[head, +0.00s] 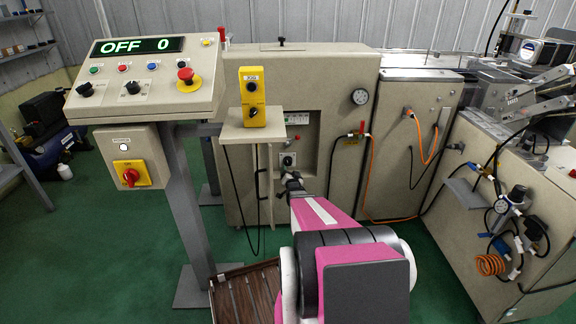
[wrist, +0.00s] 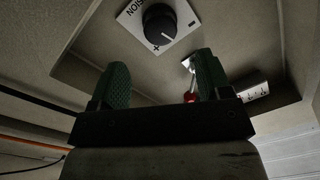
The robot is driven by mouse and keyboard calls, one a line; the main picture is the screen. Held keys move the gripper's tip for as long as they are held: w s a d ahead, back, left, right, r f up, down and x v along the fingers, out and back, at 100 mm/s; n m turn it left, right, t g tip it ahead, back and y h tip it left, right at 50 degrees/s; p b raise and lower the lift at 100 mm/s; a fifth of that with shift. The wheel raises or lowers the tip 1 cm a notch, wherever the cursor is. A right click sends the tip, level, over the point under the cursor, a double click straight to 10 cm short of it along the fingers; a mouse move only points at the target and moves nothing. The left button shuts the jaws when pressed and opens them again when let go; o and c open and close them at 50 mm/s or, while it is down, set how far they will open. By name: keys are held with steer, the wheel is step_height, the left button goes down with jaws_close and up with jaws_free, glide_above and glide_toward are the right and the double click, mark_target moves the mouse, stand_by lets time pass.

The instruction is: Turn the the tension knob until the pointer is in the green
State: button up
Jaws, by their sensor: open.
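The tension knob (wrist: 159,24) is black and round on a white plate with partly visible lettering, a plus and a minus mark. Its white line points to the lower right in the wrist view, between the two marks. In the head view the knob (head: 288,160) sits in the recessed panel of the beige cabinet. My gripper (wrist: 162,72) is open, its two green fingers apart and empty. The knob lies beyond the fingertips, and no contact shows. In the head view my gripper (head: 293,180) is just below the knob. I cannot make out a green zone or its pointer.
A red-handled switch (wrist: 190,95) and a white strip (wrist: 256,92) are near the right finger. A yellow button box (head: 252,97) on a shelf (head: 240,132) and the control console (head: 145,82) stand left.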

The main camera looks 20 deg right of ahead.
mark_target(288, 163)
steer(key=x, duration=0.7)
steer(key=shift+w+d, duration=0.1)
steer(key=shift+w, duration=0.3)
steer(key=c, duration=0.9)
